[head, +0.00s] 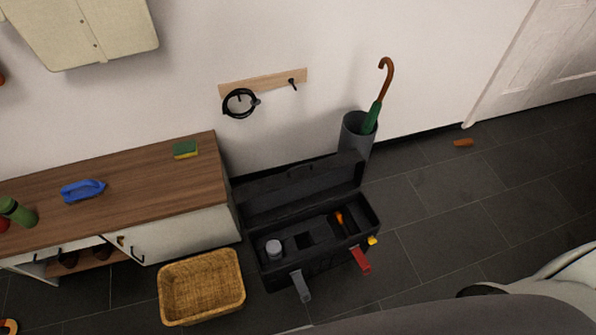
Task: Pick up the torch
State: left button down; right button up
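I cannot pick out the torch for sure. An open black toolbox (322,259) stands on the floor with its lid raised against the wall side. In it are a grey-white round thing (273,248) at the left and an orange-and-black thing (340,217) at the right, both too small to name. A green cylindrical thing (24,217) lies or leans on the cabinet top at the far left; it may be a bottle or a torch. Neither of my grippers shows in the head view.
The wooden-topped cabinet (120,190) holds a blue iron-shaped thing (83,191) and a sponge (185,149). A wicker basket (162,300) stands beside the toolbox. An umbrella (372,115) stands in a grey bin (352,140). A brown piece (464,142) lies on the otherwise clear right floor.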

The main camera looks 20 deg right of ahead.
aim_at(338, 217)
jog(key=z, duration=1.05)
